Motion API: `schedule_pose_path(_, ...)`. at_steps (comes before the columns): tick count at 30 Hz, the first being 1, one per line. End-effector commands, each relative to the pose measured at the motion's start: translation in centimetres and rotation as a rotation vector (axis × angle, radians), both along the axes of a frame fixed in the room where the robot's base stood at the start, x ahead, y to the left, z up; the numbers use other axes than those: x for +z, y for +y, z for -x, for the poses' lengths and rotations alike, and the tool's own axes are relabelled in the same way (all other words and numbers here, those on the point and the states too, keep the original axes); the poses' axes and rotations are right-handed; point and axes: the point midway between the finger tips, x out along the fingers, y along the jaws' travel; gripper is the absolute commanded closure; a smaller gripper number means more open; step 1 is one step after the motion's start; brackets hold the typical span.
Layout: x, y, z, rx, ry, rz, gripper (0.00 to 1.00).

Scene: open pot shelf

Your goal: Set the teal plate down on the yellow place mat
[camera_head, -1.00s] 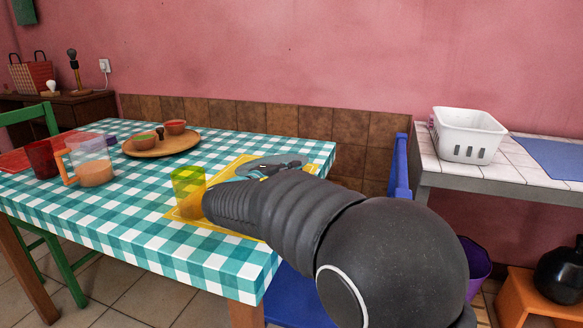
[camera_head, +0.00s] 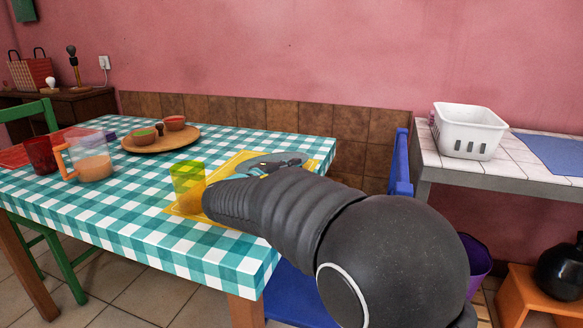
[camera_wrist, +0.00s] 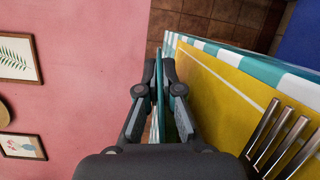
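The teal plate (camera_wrist: 160,85) shows edge-on as a thin strip between the two fingers of my gripper (camera_wrist: 160,80) in the wrist view. My gripper is shut on its rim. The yellow place mat (camera_wrist: 225,95) lies alongside the plate in the wrist view. In the head view, my gripper (camera_head: 272,164) is over the yellow mat (camera_head: 240,157), and my forearm hides much of the mat and plate. Whether the plate touches the mat cannot be told. Silver fork tines (camera_wrist: 278,133) show over the mat in the wrist view.
A yellow-green glass (camera_head: 187,183) stands at the mat's left end. A jug (camera_head: 92,157), a red cup (camera_head: 40,154) and a wooden board with bowls (camera_head: 160,140) stand farther left on the checked table (camera_head: 135,215). A blue chair (camera_head: 401,165) is at the right end.

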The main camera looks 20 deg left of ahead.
Motion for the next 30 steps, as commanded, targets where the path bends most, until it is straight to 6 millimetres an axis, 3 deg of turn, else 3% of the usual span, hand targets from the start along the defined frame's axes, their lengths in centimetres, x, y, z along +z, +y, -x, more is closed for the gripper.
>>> schedule_pose_path(14,-0.43,-0.02,0.00,0.000,-0.002,-0.002,1.00)
schedule_pose_path(18,-0.38,-0.02,0.00,0.000,-0.002,-0.002,0.69)
schedule_pose_path(19,-0.39,-0.02,0.00,0.000,-0.002,-0.002,0.65)
schedule_pose_path(30,-0.46,0.18,0.38,0.001,0.000,0.000,0.65)
